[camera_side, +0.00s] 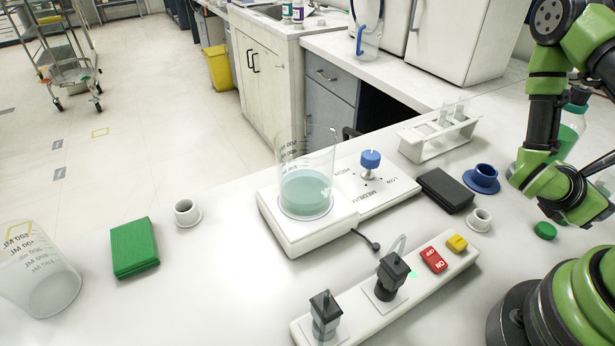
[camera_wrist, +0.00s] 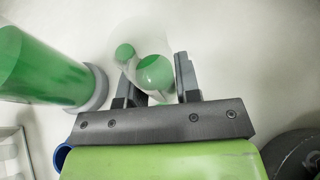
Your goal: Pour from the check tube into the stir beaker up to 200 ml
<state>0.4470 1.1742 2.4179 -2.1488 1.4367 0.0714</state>
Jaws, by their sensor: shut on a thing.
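The stir beaker (camera_side: 307,160) is a clear glass beaker standing upright on the white stirrer plate (camera_side: 278,228). It holds blue-green liquid in its lower part; its marks are too small to read against the level. In the wrist view my gripper (camera_wrist: 157,80) is shut on a clear vessel, apparently the check tube (camera_wrist: 146,42), with green liquid (camera_wrist: 156,72) showing inside. The tube's rim and lower end are hard to make out. In the side view my arm is at the right edge, well away from the beaker, and the gripper is not clearly visible.
A green-filled cylinder (camera_wrist: 35,65) on a grey base stands beside my gripper. A green cap (camera_side: 545,230) lies on the bench. Another beaker (camera_side: 40,270) stands left.

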